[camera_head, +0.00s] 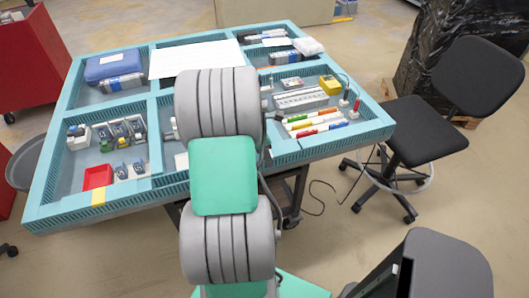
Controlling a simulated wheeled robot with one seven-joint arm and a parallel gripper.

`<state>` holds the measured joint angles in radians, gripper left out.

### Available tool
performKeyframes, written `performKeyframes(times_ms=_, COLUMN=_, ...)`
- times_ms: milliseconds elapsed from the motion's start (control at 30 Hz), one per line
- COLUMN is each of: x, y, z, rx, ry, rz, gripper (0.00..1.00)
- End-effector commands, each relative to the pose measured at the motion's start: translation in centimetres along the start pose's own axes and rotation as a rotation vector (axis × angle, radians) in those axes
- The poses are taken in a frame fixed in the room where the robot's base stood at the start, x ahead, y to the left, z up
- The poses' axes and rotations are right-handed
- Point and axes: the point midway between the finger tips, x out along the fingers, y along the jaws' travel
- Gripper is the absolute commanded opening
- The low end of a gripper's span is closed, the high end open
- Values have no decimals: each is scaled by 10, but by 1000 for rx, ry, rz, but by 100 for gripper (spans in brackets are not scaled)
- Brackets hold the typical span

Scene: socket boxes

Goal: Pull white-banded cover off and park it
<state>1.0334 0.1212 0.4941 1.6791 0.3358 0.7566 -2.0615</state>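Several small grey-white and blue socket boxes (119,133) stand in the left front compartment of the teal table. Some have darker tops, but they are too small for me to tell which cover has a white band. More small blue and white pieces (130,170) lie in front of them. My arm's grey and green links stand across the middle of the table and hide part of it. My gripper is not visible; it seems hidden behind these links, so its hold cannot be seen.
A red tray (97,177) lies at the left front. A blue case (112,67) and white sheet (196,59) lie at the back. Coloured markers (315,122) and a yellow block (329,85) lie at the right. A black chair (425,130) stands right of the table.

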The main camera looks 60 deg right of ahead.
Motion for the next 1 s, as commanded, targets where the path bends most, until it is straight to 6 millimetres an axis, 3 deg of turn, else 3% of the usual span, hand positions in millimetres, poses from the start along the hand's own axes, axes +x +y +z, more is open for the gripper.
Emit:
performKeyframes(times_ms=267, x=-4, y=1, z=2, rx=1, ry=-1, rz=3, gripper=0)
performKeyframes(times_ms=800, x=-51, y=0, z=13, rx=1, ry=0, rz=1, gripper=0)
performKeyframes(times_ms=1000, x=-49, y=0, z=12, rx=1, ry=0, rz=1, gripper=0)
